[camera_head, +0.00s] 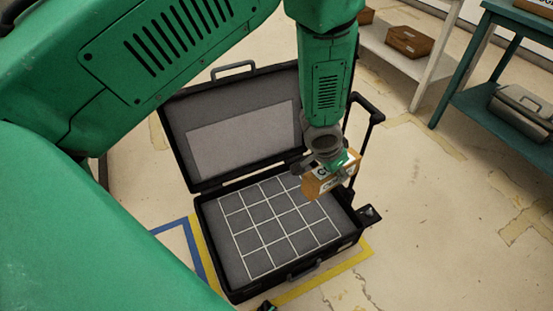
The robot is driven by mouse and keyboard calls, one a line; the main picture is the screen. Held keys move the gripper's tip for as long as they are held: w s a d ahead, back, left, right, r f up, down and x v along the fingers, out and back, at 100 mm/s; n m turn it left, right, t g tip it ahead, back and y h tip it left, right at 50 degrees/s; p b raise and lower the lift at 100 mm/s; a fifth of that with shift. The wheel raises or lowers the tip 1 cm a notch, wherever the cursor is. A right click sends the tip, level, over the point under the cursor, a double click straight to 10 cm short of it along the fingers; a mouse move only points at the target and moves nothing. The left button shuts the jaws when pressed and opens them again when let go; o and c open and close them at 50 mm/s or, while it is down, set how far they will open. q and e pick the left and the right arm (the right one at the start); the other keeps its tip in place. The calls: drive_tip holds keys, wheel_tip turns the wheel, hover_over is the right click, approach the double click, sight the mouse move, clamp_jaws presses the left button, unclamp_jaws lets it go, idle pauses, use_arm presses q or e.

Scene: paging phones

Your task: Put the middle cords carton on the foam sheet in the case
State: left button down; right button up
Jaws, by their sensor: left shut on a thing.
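My left gripper (325,163) is shut on a small brown cords carton (323,183) with a white label. It holds the carton tilted, over the right part of the open black case (228,292). The grey foam sheet (241,262) with a white grid lies in the case's lower half and looks empty. The carton covers part of the foam sheet's far right edge from this view. I cannot tell how high the carton is above the foam.
The case's raised lid (178,133) stands behind the foam. A pull handle (369,118) rises at the case's right. Blue and yellow tape marks the floor around it. A white shelf (385,52) with a brown box (408,41) and a teal table (473,100) stand at the upper right.

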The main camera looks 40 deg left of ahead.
use_arm(q)
drive_tip(key=shift+m+h, duration=0.4)
drive_tip(key=shift+m, duration=0.4)
drive_tip(key=s+a+f+b, duration=0.3)
drive_tip(key=a+f, duration=0.3)
drive_tip(key=f, duration=0.6)
drive_tip(key=s+a+f+b, duration=0.3)
drive_tip(key=a+f, duration=0.3)
drive_tip(key=f, duration=0.6)
drive_tip(key=s+a+f+b, duration=0.4)
drive_tip(key=a+f, duration=0.2)
drive_tip(key=f, duration=0.6)
drive_tip(key=shift+s+a, duration=0.15)
drive_tip(key=shift+a, duration=0.25)
wheel_tip(320, 180, down, 4)
drive_tip(key=shift+d+f+b, duration=0.1)
drive_tip(key=shift+b, duration=0.95)
drive_tip(key=c, duration=1)
unclamp_jaws()
drive_tip(key=shift+o, duration=0.2)
